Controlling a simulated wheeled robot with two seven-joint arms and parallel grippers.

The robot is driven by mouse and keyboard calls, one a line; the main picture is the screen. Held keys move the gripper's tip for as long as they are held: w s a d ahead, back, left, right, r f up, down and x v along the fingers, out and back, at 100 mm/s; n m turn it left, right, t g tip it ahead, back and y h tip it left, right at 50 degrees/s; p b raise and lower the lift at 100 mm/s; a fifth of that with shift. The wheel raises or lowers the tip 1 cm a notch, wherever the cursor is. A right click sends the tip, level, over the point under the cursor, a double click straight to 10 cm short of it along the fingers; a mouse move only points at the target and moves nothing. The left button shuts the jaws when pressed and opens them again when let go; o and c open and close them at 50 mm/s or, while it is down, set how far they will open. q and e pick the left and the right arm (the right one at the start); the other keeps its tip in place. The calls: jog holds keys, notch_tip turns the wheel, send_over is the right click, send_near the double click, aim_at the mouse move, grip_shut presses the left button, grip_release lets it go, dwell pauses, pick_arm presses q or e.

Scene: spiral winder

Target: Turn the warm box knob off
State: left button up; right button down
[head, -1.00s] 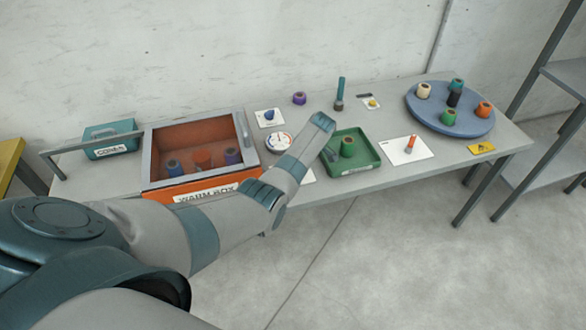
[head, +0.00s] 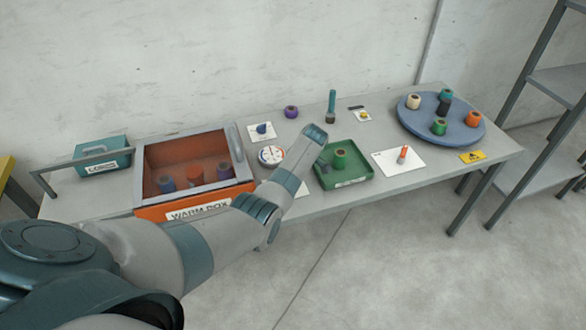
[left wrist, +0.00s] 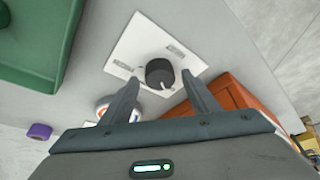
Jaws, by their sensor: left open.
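The knob (left wrist: 160,73) is dark grey and round with a pale pointer mark, on a white plate (left wrist: 127,52) with two small labels too blurred to read. In the left wrist view it lies between the fingertips of my open left gripper (left wrist: 160,84); I cannot tell whether they touch it. In the head view my forearm hides the knob and most of the gripper; only a corner of the plate (head: 303,189) shows. The warm box (head: 150,212), orange with a grey frame, stands left of my wrist with several spools inside. My right gripper is not in view.
A green tray (head: 374,175) with a green spool stands close right of my wrist. A round gauge (head: 271,155) lies behind the forearm. A blue turntable (head: 463,137) with several spools stands at the right, a teal box (head: 110,155) at the left.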

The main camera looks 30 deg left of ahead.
pick_arm(q)
jog(key=b+v, duration=0.2)
jog(key=v, duration=1.5)
jog(key=shift+r+b, duration=0.2)
jog(key=shift+b, duration=0.2)
jog(key=shift+f, duration=0.1)
